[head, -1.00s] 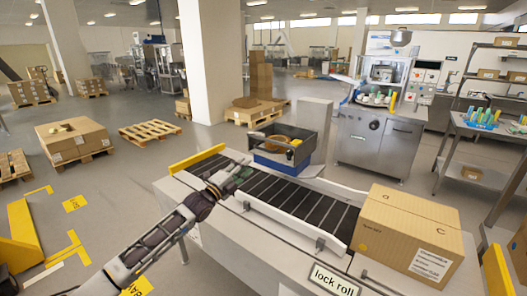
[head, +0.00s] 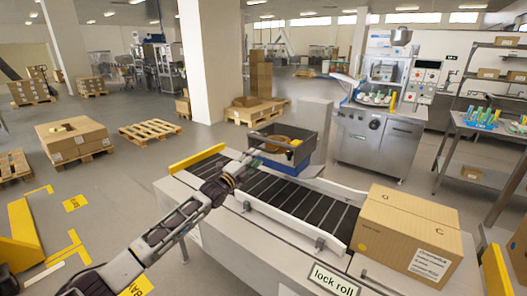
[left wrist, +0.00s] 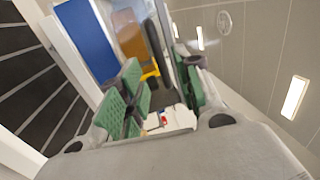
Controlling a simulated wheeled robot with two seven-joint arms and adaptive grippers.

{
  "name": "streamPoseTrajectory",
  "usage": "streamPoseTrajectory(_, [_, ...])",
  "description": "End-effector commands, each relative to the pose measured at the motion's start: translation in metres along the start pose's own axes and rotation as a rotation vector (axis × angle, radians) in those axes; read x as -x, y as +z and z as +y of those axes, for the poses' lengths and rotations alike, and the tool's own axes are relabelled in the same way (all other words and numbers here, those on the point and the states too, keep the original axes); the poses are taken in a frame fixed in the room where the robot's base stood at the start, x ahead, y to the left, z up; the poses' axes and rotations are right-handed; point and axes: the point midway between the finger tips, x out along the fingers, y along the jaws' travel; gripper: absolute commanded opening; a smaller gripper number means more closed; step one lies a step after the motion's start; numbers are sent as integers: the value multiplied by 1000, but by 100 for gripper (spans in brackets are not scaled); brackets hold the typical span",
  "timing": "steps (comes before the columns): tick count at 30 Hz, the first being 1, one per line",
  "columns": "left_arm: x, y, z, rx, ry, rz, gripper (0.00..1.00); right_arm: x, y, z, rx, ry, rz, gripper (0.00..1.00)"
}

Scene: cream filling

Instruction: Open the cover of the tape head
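The tape head (head: 285,165) stands over the conveyor, with a dark-framed, see-through cover (head: 312,147) and a blue lower part. An orange-brown tape roll (head: 277,142) shows inside. In the head view, my left gripper (head: 252,163) is at the cover's lower left corner; I cannot tell whether it touches. In the left wrist view, my left gripper's green-padded fingers (left wrist: 163,88) stand apart. The blue panel (left wrist: 86,38), a brown surface and a dark part of the tape head lie beyond them. Whether the cover's edge is between the fingers is unclear. My right gripper is not in view.
The black-roller conveyor (head: 300,198) runs under the tape head, with white side rails. A cardboard box (head: 408,232) sits at its near right end. A "lock roll" label (head: 333,280) is on the front. Yellow guards (head: 197,160) mark the conveyor's far left end.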

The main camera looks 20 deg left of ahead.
Motion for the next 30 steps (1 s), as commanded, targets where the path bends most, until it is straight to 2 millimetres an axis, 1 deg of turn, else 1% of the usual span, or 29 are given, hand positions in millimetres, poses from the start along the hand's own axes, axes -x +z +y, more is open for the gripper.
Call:
streamPoseTrajectory(4, [-11,0,-1,2,0,0,34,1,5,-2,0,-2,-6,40])
streamPoseTrajectory(10, [-24,0,-1,1,-1,0,34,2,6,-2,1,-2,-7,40])
streamPoseTrajectory(14, [-33,-1,-1,1,-1,1,34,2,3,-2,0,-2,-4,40])
streamPoseTrajectory(24, [-55,0,0,2,0,1,34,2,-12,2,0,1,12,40])
streamPoseTrajectory(30, [-64,-1,0,1,0,1,34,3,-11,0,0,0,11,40])
